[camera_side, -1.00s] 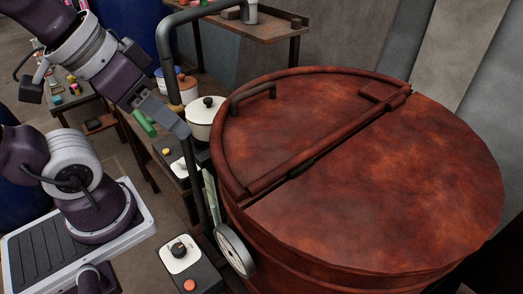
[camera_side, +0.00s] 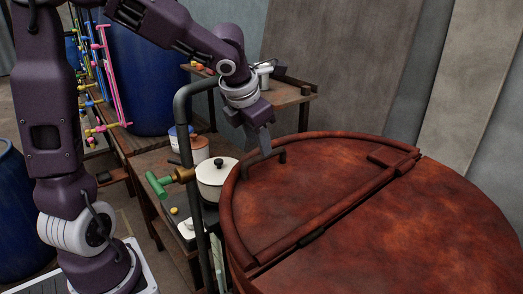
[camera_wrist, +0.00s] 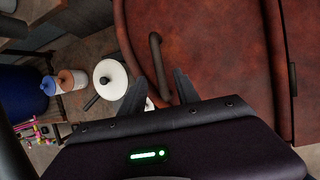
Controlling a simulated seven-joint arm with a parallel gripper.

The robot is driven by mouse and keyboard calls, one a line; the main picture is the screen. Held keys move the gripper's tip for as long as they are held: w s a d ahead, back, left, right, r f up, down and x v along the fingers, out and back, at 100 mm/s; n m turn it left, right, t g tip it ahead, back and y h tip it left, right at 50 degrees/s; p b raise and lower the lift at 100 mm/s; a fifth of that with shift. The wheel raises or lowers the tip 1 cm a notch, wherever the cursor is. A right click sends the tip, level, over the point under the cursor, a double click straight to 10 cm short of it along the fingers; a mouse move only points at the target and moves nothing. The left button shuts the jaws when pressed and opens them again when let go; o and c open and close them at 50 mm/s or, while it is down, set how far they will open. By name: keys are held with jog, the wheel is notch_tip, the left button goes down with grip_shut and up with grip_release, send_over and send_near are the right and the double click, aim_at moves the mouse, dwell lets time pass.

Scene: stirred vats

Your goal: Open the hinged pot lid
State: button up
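The large round vat (camera_side: 470,215) is rust-red with a hinged half lid (camera_side: 325,190) that lies flat and closed. A bar handle (camera_side: 276,155) stands up near the lid's outer edge; in the wrist view the handle (camera_wrist: 155,50) runs up and down the picture. My gripper (camera_side: 265,143) points down at the handle in the side view. In the wrist view my gripper (camera_wrist: 160,88) is open, its two dark fingers apart, with the handle's lower end in line with the gap between them. Whether the fingers touch the handle cannot be told.
A wooden shelf table (camera_side: 298,97) stands behind the vat. The lid's top is bare around the handle.

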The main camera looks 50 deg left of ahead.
aim_at(262, 157)
jog(key=x, duration=0.4)
jog(key=shift+f, duration=0.15)
grip_shut()
jog(key=shift+w, duration=0.1)
dwell(1.1)
